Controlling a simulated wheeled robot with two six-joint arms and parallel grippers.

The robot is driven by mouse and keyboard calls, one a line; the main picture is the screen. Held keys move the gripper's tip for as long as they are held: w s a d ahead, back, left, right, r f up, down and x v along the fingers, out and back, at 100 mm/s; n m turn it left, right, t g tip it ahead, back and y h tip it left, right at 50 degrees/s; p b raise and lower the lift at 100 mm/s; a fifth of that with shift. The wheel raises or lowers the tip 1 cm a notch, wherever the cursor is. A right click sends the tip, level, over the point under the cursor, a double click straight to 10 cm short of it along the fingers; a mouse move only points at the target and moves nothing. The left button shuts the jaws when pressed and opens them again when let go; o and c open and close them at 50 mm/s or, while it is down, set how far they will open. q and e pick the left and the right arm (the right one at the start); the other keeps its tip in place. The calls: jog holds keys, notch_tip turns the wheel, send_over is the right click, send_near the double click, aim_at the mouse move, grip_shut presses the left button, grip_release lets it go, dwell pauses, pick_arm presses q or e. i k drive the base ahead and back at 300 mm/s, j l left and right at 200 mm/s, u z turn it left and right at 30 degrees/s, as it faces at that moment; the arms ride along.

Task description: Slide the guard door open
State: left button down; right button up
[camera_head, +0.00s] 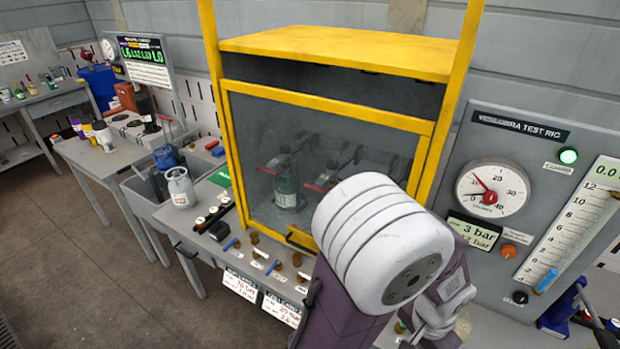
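The guard door (325,107) is a yellow-framed clear pane on the front of a yellow guard frame (450,110). It is down and covers the front opening; its lower right part is hidden by my arm. A short yellow piece, perhaps its handle, (300,238) shows at its bottom edge. Behind the pane stand a green cylinder (288,190) and red-handled clamps. A large white and purple part of my arm (375,240) stands in front of the lower right of the door; whether it touches the door I cannot tell. I see no fingertips of either gripper.
Right of the guard is a test rig panel (520,128) with a round gauge, a scale and a lit green lamp. Small knobs and blue levers line the front ledge.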

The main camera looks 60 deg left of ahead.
aim_at(305, 242)
jog(key=u, duration=2.3)
